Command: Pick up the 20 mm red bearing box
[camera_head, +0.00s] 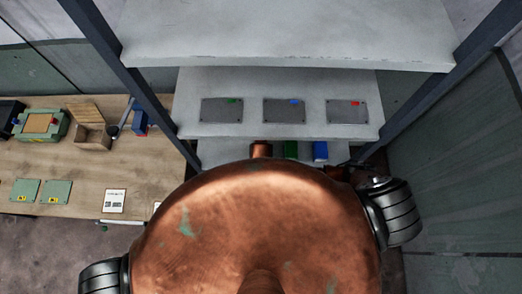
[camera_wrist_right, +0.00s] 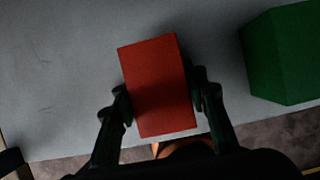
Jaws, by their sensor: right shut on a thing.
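The red bearing box (camera_wrist_right: 157,70) is in the middle of the right wrist view, over a grey shelf surface. My right gripper (camera_wrist_right: 160,88) has one finger on each side of it and is shut on it. Whether the box touches the shelf or is lifted, I cannot tell. In the head view my copper body hides the red box and the right gripper. My left gripper is in neither view.
A green box (camera_wrist_right: 285,55) stands right of the red box; it also shows in the head view (camera_head: 291,150), beside a blue box (camera_head: 320,151). Above them, a shelf (camera_head: 310,85) bears three grey plates. A wooden table (camera_head: 75,150) stands at left.

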